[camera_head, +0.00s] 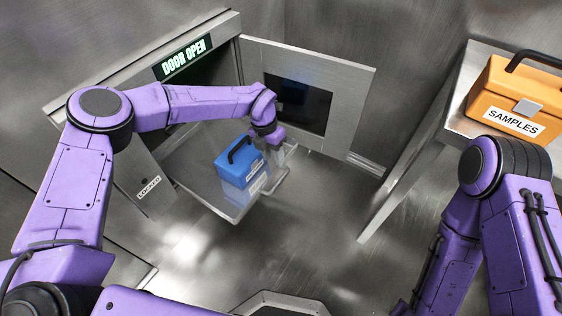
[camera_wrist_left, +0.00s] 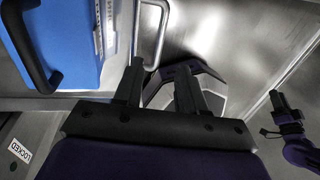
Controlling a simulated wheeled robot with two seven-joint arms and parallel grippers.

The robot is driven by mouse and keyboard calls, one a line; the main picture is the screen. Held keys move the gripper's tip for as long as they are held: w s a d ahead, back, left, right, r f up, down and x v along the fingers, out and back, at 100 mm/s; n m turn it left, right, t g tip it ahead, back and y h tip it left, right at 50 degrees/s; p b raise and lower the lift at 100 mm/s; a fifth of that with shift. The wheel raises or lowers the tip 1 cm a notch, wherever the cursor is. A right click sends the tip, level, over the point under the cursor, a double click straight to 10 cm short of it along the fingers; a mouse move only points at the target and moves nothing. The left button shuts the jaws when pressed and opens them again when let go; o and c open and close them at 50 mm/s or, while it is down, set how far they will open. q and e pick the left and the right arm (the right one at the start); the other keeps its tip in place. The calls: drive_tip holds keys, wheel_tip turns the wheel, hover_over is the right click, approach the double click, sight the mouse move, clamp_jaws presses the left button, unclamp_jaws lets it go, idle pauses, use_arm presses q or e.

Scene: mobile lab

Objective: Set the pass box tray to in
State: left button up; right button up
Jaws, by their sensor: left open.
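The pass box tray (camera_head: 236,208) is a flat metal shelf extending out of the box opening, with a bar handle (camera_head: 278,184) along its front edge. The handle also shows in the left wrist view (camera_wrist_left: 161,28). My left gripper (camera_head: 286,150) is by the handle at the tray's far front corner. In the left wrist view my left gripper (camera_wrist_left: 160,78) is open, its fingers apart near the handle's lower end; I cannot tell whether they touch it. My right arm is at the right; its gripper is outside the head view.
A blue case (camera_head: 238,163) with a black handle stands on the tray. An orange "SAMPLES" case (camera_head: 497,92) sits on a metal bench at right. The middle floor is clear.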

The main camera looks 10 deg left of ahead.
sight(280, 180)
use_arm(q)
drive_tip(key=f, duration=0.3)
drive_tip(key=d+f+b, duration=0.1)
drive_tip(key=f, duration=0.2)
drive_tip(key=s+f, duration=0.1)
drive_tip(key=f, duration=0.3)
drive_tip(key=shift+d, duration=0.4)
clamp_jaws()
